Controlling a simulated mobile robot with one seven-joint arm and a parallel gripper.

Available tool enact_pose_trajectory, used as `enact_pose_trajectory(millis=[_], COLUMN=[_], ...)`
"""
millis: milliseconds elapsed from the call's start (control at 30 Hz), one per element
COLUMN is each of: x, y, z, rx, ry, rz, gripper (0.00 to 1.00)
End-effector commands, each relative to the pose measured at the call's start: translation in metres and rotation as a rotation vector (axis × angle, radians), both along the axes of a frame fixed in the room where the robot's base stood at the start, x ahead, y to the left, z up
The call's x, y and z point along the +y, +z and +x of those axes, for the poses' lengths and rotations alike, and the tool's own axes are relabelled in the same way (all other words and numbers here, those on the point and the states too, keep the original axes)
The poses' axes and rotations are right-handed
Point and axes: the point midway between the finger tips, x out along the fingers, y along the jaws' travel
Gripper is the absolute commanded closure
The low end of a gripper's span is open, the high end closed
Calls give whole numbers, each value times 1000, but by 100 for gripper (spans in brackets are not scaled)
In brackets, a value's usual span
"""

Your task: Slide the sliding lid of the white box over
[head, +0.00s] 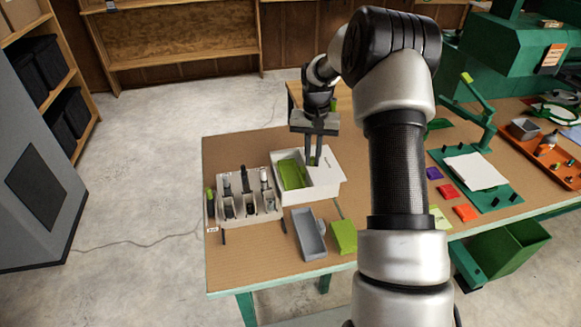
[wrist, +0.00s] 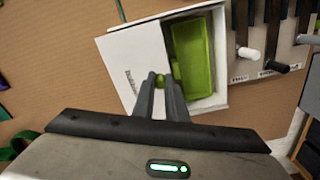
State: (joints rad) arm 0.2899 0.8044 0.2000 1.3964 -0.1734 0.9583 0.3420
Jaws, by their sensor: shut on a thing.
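The white box (head: 304,194) stands on the workbench and also shows in the wrist view (wrist: 222,70). Its white sliding lid (head: 327,168) covers the right part of the box in the head view and the left part in the wrist view (wrist: 128,52). The other part is open, with a green tray-like thing (wrist: 194,48) inside. My gripper (head: 314,162) reaches down from above. In the wrist view its fingers (wrist: 160,82) are shut on a small green knob (wrist: 160,80) at the lid's inner edge. The fingers hide part of the lid.
A holder with several dark-handled tools (head: 246,196) stands close left of the box. A grey tray (head: 308,232) and a lime green block (head: 343,236) lie in front. A green board with white paper (head: 476,171) is farther right. The workbench (head: 240,270) is bare at front left.

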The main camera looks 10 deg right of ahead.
Motion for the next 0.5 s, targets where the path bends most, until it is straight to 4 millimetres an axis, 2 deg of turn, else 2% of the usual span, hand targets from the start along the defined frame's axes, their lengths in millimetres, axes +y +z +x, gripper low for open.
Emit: enact_pose_trajectory(millis=[67, 100, 200, 500], x=[-3, -3, -3, -1], y=[-1, -1, -1, 0], z=[-1, -1, -1, 0], rx=[1, 2, 2, 0], ry=[-2, -2, -2, -1], rz=[-3, -4, -4, -2], gripper=[100, 86, 70, 69])
